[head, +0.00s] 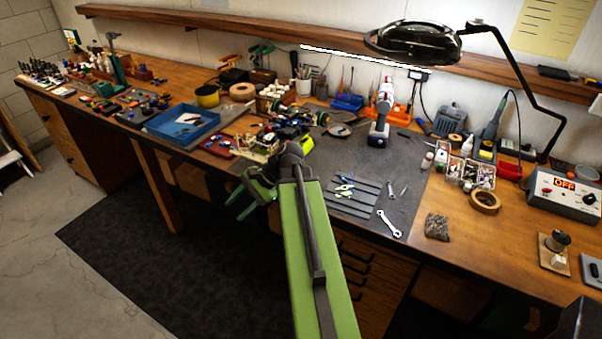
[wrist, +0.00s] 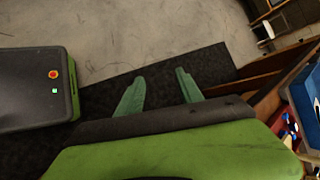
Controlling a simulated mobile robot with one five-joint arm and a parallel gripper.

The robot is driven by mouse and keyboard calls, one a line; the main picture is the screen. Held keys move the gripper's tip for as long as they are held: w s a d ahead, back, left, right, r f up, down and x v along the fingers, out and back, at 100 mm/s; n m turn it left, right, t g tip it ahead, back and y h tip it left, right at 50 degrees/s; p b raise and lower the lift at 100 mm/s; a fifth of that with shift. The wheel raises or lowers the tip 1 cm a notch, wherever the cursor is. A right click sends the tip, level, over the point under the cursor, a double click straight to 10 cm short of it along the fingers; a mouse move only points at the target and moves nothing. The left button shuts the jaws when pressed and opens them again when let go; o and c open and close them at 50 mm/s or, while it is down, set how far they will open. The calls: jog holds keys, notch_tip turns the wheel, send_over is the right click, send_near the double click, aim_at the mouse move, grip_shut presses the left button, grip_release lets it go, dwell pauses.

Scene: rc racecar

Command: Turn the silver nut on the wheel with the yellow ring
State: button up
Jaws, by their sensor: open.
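The RC car (head: 290,130) stands on the dark work mat at the middle of the bench in the head view, just beyond my arm's wrist. Yellow shows at its near right side (head: 308,143), which may be the ringed wheel, but it is small and partly behind my wrist. I cannot make out the silver nut. My gripper (head: 236,210) is open and empty, in front of the bench edge and left of the car, out over the floor. In the wrist view its two green fingers (wrist: 160,77) are spread apart, with only floor beyond them. The car is not visible there.
A blue tray (head: 183,125) lies left of the car. Wrenches (head: 389,223) and small tools lie on the mat to the right, near a standing cordless drill (head: 381,110). A magnifier lamp (head: 415,45) overhangs the back. Floor in front of the bench is clear.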

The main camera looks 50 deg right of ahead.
jog(key=s+d+m+t+b, duration=0.2)
jog(key=s+d+m, duration=0.1)
jog(key=d, duration=0.3)
jog(key=s+d+r+m+t+b, duration=0.1)
jog(key=s+d+m+t+b, duration=0.1)
jog(key=d, duration=0.5)
jog(key=s+d+m+t+b, duration=0.2)
jog(key=s+d+m+t, duration=0.2)
jog(key=d+m, duration=0.2)
jog(key=shift+s+d+r, duration=0.15)
jog(key=shift+d+r, duration=0.2)
jog(key=shift+d, duration=0.25)
jog(key=s+d+r+m+t+h+b, duration=0.1)
jog(key=s+d+m, duration=0.1)
jog(key=s+d, duration=0.1)
jog(key=s+d+r+m+t+b, duration=0.1)
jog(key=s+d+r+m+t, duration=0.1)
jog(key=s+d, duration=0.1)
jog(key=s+d+r+m+t+h+b, duration=0.1)
jog(key=s+d+m, duration=0.1)
jog(key=s+d, duration=0.1)
jog(key=shift+s+d+r+h, duration=0.2)
jog(key=shift+s+r+h, duration=0.1)
jog(key=shift+s, duration=0.3)
jog(key=x, duration=1.7)
jog(key=shift+w+r, duration=0.25)
jog(key=shift+w, duration=0.1)
grip_shut()
